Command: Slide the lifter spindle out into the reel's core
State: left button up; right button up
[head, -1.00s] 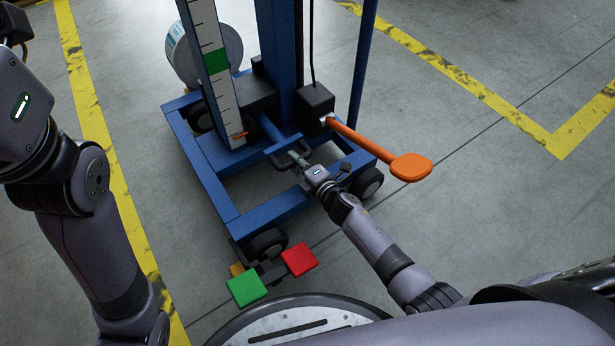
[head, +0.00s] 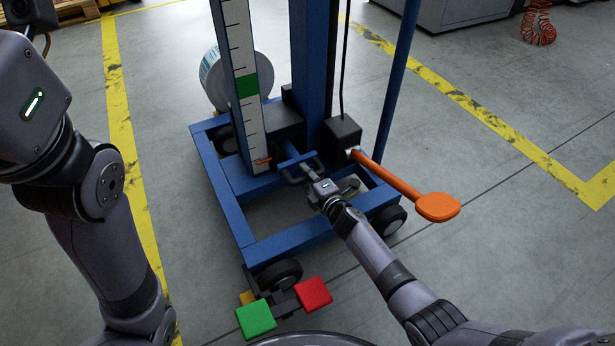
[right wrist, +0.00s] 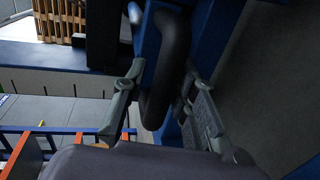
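The blue wheeled lifter (head: 228,205) stands ahead in the head view. A white-and-blue reel (head: 213,82) shows at its far side, partly behind the scale on the mast. The reel's core and the spindle's far end are hidden. A dark loop handle (head: 289,177) sits at the near end of a blue bar. My right gripper (head: 314,180) is at this handle. In the right wrist view the dark handle (right wrist: 166,70) fills the gap between the fingers of my right gripper (right wrist: 163,85), which look shut on it. My left arm shows at the left; its fingers are out of view.
An orange lever (head: 405,192) sticks out to the right of my right gripper. Green (head: 256,318) and red (head: 313,293) pedals lie at the lifter's near corner. A blue post (head: 397,80) rises at the right. Floor to the right is clear.

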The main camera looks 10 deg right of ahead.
jog(key=shift+o, duration=1)
jog(key=shift+s, duration=0.1)
jog(key=shift+s+d, duration=0.25)
jog(key=shift+s, duration=0.1)
jog(key=v, duration=1.1)
jog(key=shift+s+a, duration=0.1)
